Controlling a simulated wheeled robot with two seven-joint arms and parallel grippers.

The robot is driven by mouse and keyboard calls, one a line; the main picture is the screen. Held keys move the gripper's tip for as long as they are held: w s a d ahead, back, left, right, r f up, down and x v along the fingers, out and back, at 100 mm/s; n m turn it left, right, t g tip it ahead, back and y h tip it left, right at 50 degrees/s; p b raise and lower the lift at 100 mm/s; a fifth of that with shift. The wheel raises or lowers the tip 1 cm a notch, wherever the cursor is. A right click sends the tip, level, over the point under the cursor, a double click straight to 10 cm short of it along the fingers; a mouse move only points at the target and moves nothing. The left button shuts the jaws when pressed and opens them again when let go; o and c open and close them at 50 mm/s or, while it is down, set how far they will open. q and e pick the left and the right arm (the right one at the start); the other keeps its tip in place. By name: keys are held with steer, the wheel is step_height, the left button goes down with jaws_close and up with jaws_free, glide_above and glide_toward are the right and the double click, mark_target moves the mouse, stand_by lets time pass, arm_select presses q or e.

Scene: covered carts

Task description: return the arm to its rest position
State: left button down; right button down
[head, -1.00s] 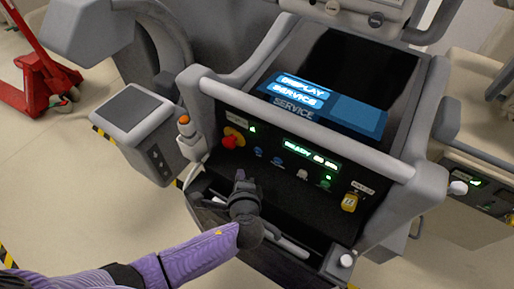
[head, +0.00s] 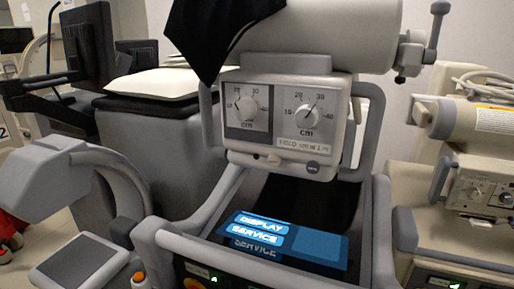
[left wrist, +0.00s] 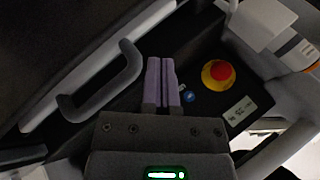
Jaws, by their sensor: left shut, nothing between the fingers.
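My left gripper (left wrist: 161,85) shows in the left wrist view with its two pale purple fingers together and nothing between them. It is over the dark front of the covered cart, near a red knob on a yellow ring (left wrist: 218,73) and a small blue button (left wrist: 189,96). A grey bar handle (left wrist: 105,85) lies to the left of the fingers. In the head view neither arm nor gripper shows. Whether the fingers touch the cart cannot be told.
The head view shows the cart's lit screen (head: 262,236), its grey rail (head: 215,262) and a two-dial head (head: 280,118) above. A grey side pad (head: 80,258) stands at left. Another cart (head: 475,185) stands close on the right. Floor shows at lower left.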

arm_select(q)
steer(key=s+a+r+n+g+h, duration=0.1)
steer(key=s+r+n+g+h, duration=0.1)
steer(key=s+n, duration=0.3)
steer(key=s+a+r+n+g+h, duration=0.1)
steer(key=s+r+n+g+h, duration=0.15)
steer(key=s, duration=0.45)
steer(key=s+f+g, duration=0.1)
steer(key=s+f, duration=0.1)
steer(key=f, duration=0.8)
steer(key=s+f, duration=0.2)
steer(key=f, duration=0.7)
steer(key=s+a+f+g+y, duration=0.1)
steer(key=s+a+f, duration=0.2)
steer(key=s+f, duration=0.6)
steer(key=s, duration=0.3)
steer(key=shift+a, duration=0.35)
arm_select(e)
steer(key=shift+w+a, duration=0.45)
steer(key=shift+a, duration=0.4)
arm_select(q)
steer(key=shift+f+m, duration=0.1)
steer(key=shift+m, duration=0.15)
arm_select(e)
steer(key=shift+d, duration=0.1)
